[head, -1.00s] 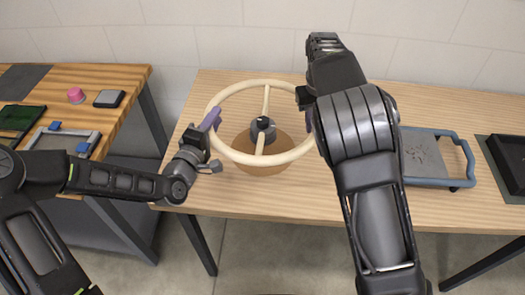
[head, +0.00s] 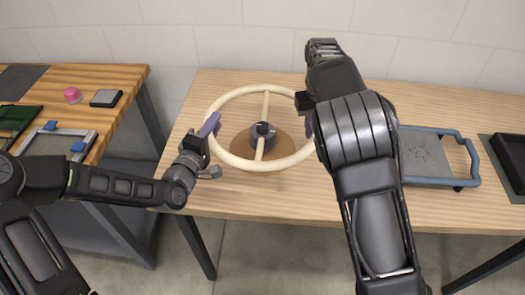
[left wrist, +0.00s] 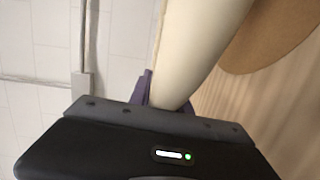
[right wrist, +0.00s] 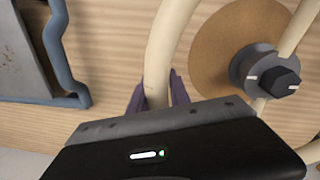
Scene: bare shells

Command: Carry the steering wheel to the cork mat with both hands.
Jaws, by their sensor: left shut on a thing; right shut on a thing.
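The steering wheel (head: 235,159) has a cream rim, two spokes and a dark grey hub, and lies about level over the table. The round brown cork mat (head: 240,143) is on the table beneath it, partly hidden by rim and hub. My left gripper (head: 212,125), with purple fingers, is shut on the rim's left side; the left wrist view shows the rim (left wrist: 190,60) between its fingers. My right gripper (head: 309,122) is mostly hidden behind my right arm; the right wrist view shows its fingers shut on the rim (right wrist: 160,75). I cannot tell whether the wheel touches the mat.
A grey tray with a blue frame (head: 425,157) stands right of my right arm, and a black tray (head: 512,160) at the far right. A side table (head: 115,80) at left holds a pink object (head: 72,95) and a dark box (head: 106,98). The wall is behind.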

